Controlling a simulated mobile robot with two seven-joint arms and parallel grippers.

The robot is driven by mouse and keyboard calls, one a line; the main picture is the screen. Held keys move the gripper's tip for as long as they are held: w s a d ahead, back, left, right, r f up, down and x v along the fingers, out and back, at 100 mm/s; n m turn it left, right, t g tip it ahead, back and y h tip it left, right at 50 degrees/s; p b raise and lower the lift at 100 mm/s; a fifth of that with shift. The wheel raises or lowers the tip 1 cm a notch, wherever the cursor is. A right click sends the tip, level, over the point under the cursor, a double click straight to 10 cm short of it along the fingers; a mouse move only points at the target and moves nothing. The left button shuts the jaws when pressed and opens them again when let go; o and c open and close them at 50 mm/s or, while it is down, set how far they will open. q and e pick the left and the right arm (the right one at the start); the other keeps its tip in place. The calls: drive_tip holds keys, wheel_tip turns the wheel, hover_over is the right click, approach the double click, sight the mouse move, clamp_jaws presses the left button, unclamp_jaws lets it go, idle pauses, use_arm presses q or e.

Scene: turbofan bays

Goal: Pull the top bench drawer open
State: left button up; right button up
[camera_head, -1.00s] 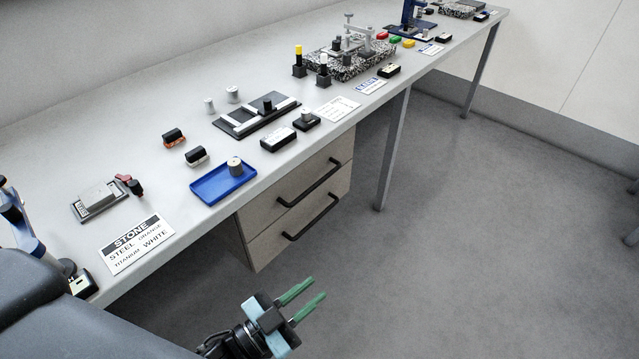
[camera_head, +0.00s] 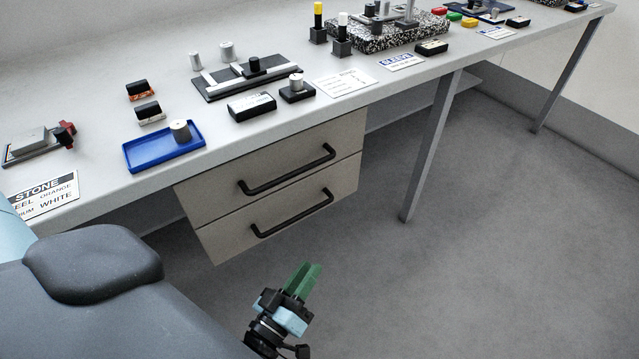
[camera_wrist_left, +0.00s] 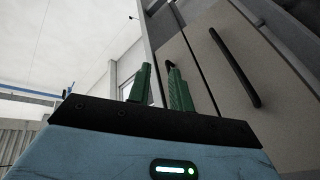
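The top bench drawer (camera_head: 215,183) is a pale wood-grain front under the bench, shut and flush with the lower drawer (camera_head: 225,232). Its black bar handle (camera_head: 288,172) runs along the front. My left gripper (camera_head: 306,279), with green fingers, is in front of and below the drawers in the head view, apart from both handles. In the left wrist view the gripper's fingers (camera_wrist_left: 160,86) stand apart with nothing between them. A black handle (camera_wrist_left: 235,66) on a drawer front shows beyond them, tilted; I cannot tell which drawer it belongs to. My right gripper is not in view.
The benchtop above holds a blue tray (camera_head: 133,163), a black fixture plate (camera_head: 213,92), a label card (camera_head: 345,82) and several small parts. A grey bench leg (camera_head: 433,145) stands right of the drawers. The floor (camera_head: 480,260) in front is clear.

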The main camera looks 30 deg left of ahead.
use_arm(q)
drive_tip(key=w+a+r+n+t+y+b, duration=0.2)
drive_tip(key=w+a+n+y+b, duration=0.2)
drive_tip(key=w+n+y, duration=0.2)
drive_tip(key=n+g+y+b, duration=0.3)
drive_tip(key=n+y+b, duration=0.1)
drive_tip(key=n+y, duration=0.6)
approach(294, 174)
drive_tip(key=x, duration=0.3)
drive_tip(key=shift+h, duration=0.3)
drive_tip(key=x, duration=0.7)
drive_tip(key=shift+w+a+f, duration=0.1)
drive_tip(key=shift+w+f, duration=0.05)
drive_tip(key=shift+f, duration=0.05)
clamp_jaws()
